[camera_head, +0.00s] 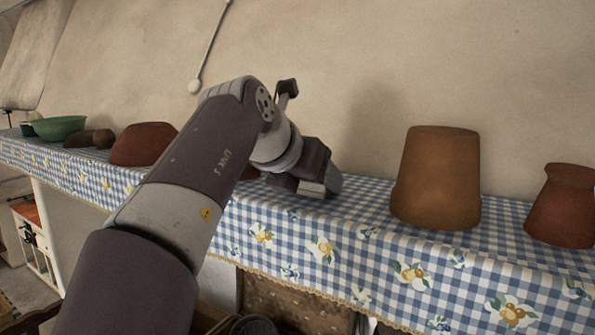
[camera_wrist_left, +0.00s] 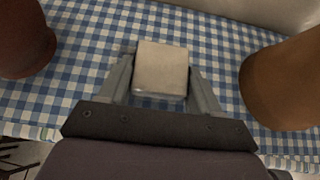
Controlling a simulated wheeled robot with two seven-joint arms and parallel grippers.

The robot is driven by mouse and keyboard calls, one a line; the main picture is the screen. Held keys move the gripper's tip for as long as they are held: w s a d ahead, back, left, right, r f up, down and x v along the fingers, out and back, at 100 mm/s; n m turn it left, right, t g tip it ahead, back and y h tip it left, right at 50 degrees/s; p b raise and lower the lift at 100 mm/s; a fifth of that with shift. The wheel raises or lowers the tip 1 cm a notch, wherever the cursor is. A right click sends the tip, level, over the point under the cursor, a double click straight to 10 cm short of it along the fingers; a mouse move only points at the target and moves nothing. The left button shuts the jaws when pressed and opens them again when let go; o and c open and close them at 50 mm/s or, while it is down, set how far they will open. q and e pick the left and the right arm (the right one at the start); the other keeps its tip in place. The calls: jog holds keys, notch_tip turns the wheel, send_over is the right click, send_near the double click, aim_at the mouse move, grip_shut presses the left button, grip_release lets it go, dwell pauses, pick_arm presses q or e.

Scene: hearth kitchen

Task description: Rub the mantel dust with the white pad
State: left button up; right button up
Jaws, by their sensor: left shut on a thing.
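The white pad (camera_wrist_left: 162,66) is a pale block between the two fingers of my left gripper (camera_wrist_left: 160,88), which is shut on it. In the head view my left gripper (camera_head: 312,186) points down at the cloth-covered mantel (camera_head: 330,215), between a dark red-brown pot and a tall brown pot. The pad is low over the blue checked cloth; I cannot tell whether it touches. A small dark patch shows beside the pad's upper left corner in the wrist view; I cannot tell whether it is dust. My right gripper is not in view.
A tall brown pot (camera_head: 437,178) stands right of the gripper, with a smaller reddish pot (camera_head: 563,208) beyond it. A dark red-brown pot (camera_head: 142,145) and a green bowl (camera_head: 60,127) stand to the left. The wall (camera_head: 400,70) rises behind the mantel.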

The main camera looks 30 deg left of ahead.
pick_arm(q)
jog(key=shift+s+d+f, duration=0.1)
jog(key=shift+s+d, duration=0.05)
jog(key=shift+d, duration=0.25)
jog(key=shift+w+a+p, duration=0.15)
jog(key=shift+a+p, duration=0.1)
jog(key=shift+a, duration=0.4)
jog(key=shift+w+a+p, duration=0.15)
jog(key=shift+a+p, duration=0.1)
jog(key=shift+a, duration=1.25)
jog(key=shift+w+a, duration=0.1)
jog(key=shift+a, duration=1.15)
jog(key=shift+w+a, duration=0.1)
jog(key=shift+a, duration=0.3)
jog(key=shift+w, duration=0.2)
jog(key=shift+d, duration=2.05)
jog(key=shift+s+d, duration=0.2)
jog(key=shift+d, duration=1.25)
jog(key=shift+s+d, duration=0.1)
jog(key=shift+d, duration=0.25)
jog(key=shift+w+a, duration=0.15)
jog(key=shift+a, duration=0.85)
jog(key=shift+w+a, duration=0.1)
jog(key=shift+a, duration=0.85)
jog(key=shift+w+a, duration=0.1)
jog(key=shift+a, duration=1.7)
